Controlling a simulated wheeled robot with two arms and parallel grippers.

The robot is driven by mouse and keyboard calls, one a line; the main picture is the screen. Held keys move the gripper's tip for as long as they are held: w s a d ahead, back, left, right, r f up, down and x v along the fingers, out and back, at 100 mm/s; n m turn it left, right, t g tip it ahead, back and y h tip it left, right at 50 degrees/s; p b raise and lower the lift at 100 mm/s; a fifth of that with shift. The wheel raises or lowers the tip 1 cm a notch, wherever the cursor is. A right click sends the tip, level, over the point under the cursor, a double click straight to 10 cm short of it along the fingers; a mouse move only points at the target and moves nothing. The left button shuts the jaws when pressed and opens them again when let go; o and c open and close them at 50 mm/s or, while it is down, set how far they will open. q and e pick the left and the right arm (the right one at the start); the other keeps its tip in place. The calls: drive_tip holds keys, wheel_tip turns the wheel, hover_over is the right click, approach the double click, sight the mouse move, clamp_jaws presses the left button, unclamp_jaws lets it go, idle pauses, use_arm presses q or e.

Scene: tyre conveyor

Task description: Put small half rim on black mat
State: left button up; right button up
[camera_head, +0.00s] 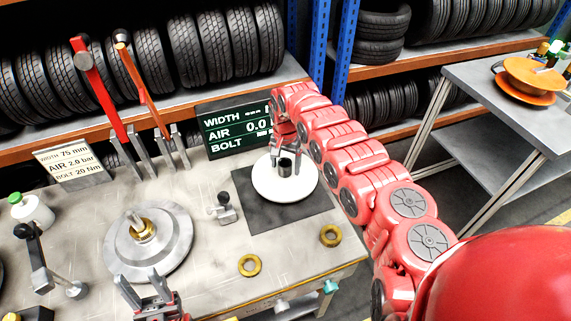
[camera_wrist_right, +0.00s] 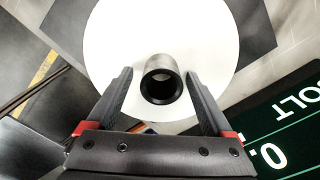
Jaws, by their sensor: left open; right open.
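The small half rim (camera_head: 290,184) is a white disc with a dark hollow hub standing up from its middle. It lies on the black mat (camera_head: 250,217) towards the mat's upper right part. In the right wrist view the white disc (camera_wrist_right: 110,35) shows from above, with its dark hub (camera_wrist_right: 162,80) between the fingers. My right gripper (camera_head: 287,166) is open around the hub, with a gap visible on both sides. My left gripper (camera_head: 148,288) is open and empty at the front edge of the table, below the grey disc.
A large grey disc (camera_head: 172,243) with a brass hub lies left of the mat. Brass rings (camera_head: 249,265) lie near the front edge. A small clamp (camera_head: 224,208) stands at the mat's left edge.

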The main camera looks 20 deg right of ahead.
wheel_tip(320, 180, up, 12)
drive_tip(key=p, duration=0.8)
drive_tip(key=shift+r, duration=0.15)
